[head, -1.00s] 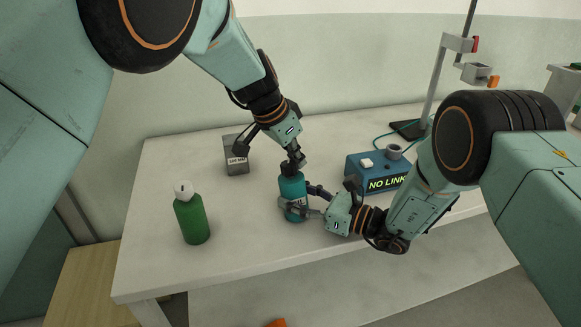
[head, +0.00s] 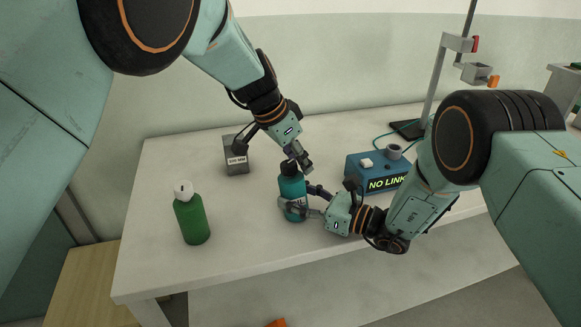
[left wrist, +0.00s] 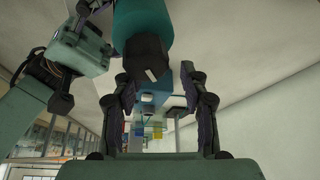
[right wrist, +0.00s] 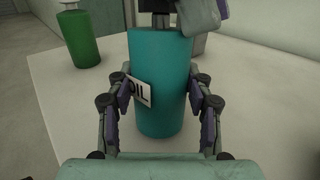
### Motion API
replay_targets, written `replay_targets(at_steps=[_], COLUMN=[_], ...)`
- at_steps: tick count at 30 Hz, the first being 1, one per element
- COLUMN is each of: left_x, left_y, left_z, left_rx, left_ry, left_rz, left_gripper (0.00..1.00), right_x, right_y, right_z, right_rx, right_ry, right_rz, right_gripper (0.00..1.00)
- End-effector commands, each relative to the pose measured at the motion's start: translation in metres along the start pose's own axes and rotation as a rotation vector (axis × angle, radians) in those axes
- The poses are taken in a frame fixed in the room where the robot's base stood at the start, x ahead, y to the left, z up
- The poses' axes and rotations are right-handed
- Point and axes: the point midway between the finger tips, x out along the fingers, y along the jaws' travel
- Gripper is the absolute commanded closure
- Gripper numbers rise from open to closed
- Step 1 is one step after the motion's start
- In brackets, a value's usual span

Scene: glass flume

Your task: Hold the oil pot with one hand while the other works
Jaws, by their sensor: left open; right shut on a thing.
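The oil pot (head: 291,197) is a teal bottle with a black cap, standing upright near the table's middle. In the right wrist view the pot (right wrist: 160,85) carries a white "OIL" label on its side. My right gripper (head: 301,201) is shut on the pot's body; its fingers (right wrist: 160,108) press on both sides. My left gripper (head: 271,151) is open, reaching down just above the cap. In the left wrist view the black cap (left wrist: 149,57) shows between the spread left fingers (left wrist: 161,86). I cannot tell whether a finger touches the cap.
A green bottle with a white cap (head: 191,216) stands at the table's left. A grey tin (head: 236,158) stands behind the pot. A blue box reading "NO LINK" (head: 377,172) is to the right, before a stand (head: 434,85). The front-left tabletop (head: 150,255) is clear.

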Motion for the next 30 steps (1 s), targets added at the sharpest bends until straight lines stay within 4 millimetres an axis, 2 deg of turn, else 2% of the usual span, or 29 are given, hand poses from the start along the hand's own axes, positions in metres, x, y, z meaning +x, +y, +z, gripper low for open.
replay_targets(at_steps=[15, 19, 29, 30], left_x=[0.003, 0.002, 0.001, 0.001], left_y=[0.021, 0.022, 0.023, 0.023], left_z=[0.000, 0.000, -0.001, -0.002], left_rx=[0.654, 0.714, 0.718, 0.718], left_ry=[-0.003, -0.003, -0.002, -0.001], left_rz=[0.320, 0.348, 0.348, 0.348], left_gripper=[0.53, 0.53, 0.53, 0.56], right_x=[-0.002, -0.002, -0.001, -0.001], right_y=[-0.004, -0.004, -0.001, -0.001], right_z=[0.001, 0.001, 0.001, 0.000], right_rx=[0.003, 0.003, 0.001, 0.001], right_ry=[-0.002, -0.002, -0.002, -0.002], right_rz=[-0.010, -0.011, -0.004, -0.003], right_gripper=[0.86, 0.86, 0.86, 0.86])
